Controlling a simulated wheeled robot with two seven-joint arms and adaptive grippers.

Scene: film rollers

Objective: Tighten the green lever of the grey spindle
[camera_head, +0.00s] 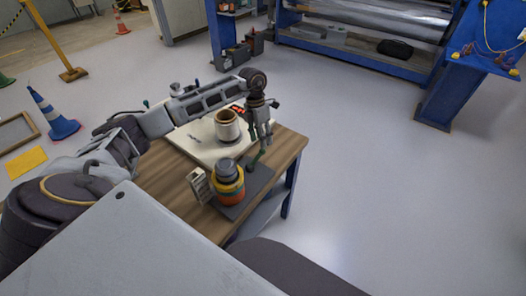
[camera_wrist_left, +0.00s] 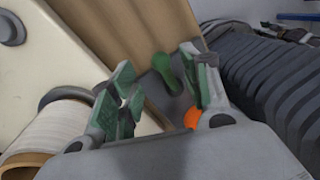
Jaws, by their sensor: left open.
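The green lever (camera_wrist_left: 163,68) shows in the left wrist view beyond and between my left fingers, near a dark grey surface. In the head view the green lever (camera_head: 255,161) is a thin green piece just below my left gripper (camera_head: 263,134). The left gripper (camera_wrist_left: 160,98) is open, with green pads on its fingers and nothing held between them. It hangs above the right side of the table, apart from the lever as far as I can tell. I cannot clearly make out the grey spindle. My right gripper is not in view.
A wooden table (camera_head: 170,178) carries a cream board (camera_head: 196,143) with a film roll (camera_head: 228,124). Nearer stand a yellow, orange and dark grey stack (camera_head: 228,183) and a pale block (camera_head: 199,186). Open floor lies to the right of the table.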

